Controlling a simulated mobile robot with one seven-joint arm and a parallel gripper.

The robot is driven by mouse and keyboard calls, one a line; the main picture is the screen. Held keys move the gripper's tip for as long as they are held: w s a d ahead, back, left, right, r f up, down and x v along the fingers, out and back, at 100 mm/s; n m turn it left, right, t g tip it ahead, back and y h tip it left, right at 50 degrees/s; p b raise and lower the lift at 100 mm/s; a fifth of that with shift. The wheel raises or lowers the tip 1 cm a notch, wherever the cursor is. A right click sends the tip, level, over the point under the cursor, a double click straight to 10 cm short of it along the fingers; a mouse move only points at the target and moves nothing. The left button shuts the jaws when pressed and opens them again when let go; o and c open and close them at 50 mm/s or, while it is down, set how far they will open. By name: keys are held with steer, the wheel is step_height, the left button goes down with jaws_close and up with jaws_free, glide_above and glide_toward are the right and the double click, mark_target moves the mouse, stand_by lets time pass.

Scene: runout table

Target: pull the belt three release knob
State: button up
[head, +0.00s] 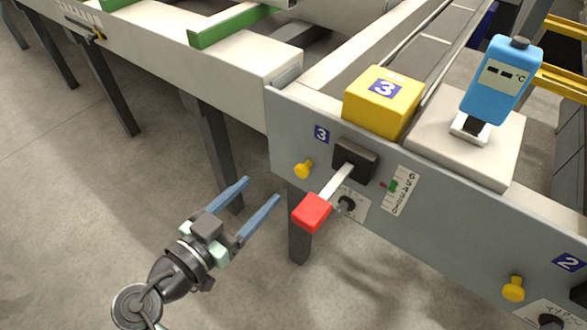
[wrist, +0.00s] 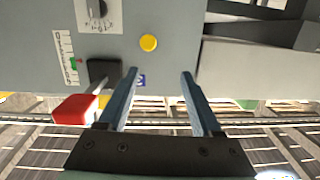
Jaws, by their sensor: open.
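The belt three release knob is a small yellow knob (head: 303,170) on the grey side panel (head: 290,120), just below the blue number 3 label (head: 321,133). It also shows in the wrist view as a round yellow knob (wrist: 148,42), beyond my fingertips and slightly left of the middle of the gap. My gripper (head: 261,190) is open and empty, its two blue fingers pointing toward the panel. In the head view the fingertips are left of and below the knob, apart from it. The wrist view also shows the open fingers (wrist: 160,72).
A lever with a red handle (head: 312,211) juts out right of the knob, near a black dial (head: 347,203). A yellow box (head: 382,100) and a blue meter (head: 500,78) stand above. Another yellow knob (head: 513,289) is by label 2. Table legs stand behind my gripper.

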mark_target(299, 173)
steer(key=s+f+h, duration=0.1)
steer(key=s+f, duration=0.2)
steer(key=s, duration=0.1)
steer(key=shift+t, duration=0.3)
steer(key=b+x, duration=0.2)
steer(key=x, duration=1)
steer(key=shift+w+r, duration=0.15)
steer(key=shift+w, duration=0.2)
steer(key=shift+c, duration=0.2)
jaws_close()
